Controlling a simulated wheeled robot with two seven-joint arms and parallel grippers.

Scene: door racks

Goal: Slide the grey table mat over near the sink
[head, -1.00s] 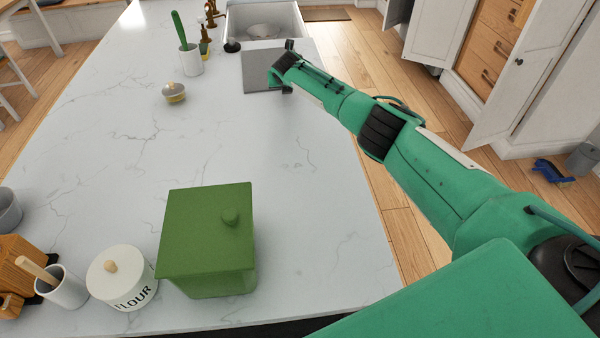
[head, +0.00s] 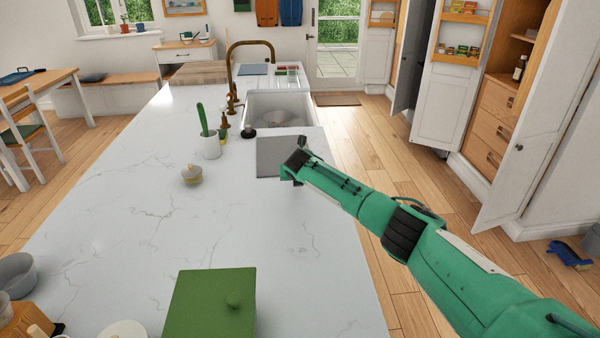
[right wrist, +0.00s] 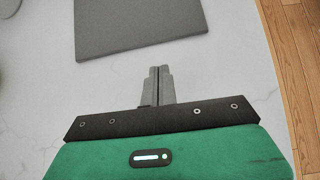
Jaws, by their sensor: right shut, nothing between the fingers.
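The grey table mat (head: 272,155) lies flat on the white counter, beside the near edge of the sink (head: 277,112). The sink has a pale bowl-like thing (head: 277,118) inside. My right gripper (head: 299,168) is at the mat's right side in the head view, partly covering it. In the right wrist view the mat (right wrist: 135,25) lies ahead of the shut fingers (right wrist: 160,72), with a strip of bare counter between them in the picture. The fingers hold nothing. My left gripper is not in view.
A cup with a green-handled tool (head: 210,146), a small lidded pot (head: 191,175) and a dark stopper-like thing (head: 248,132) stand left of the mat. The middle of the counter is clear. The counter's right edge is close to my right arm.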

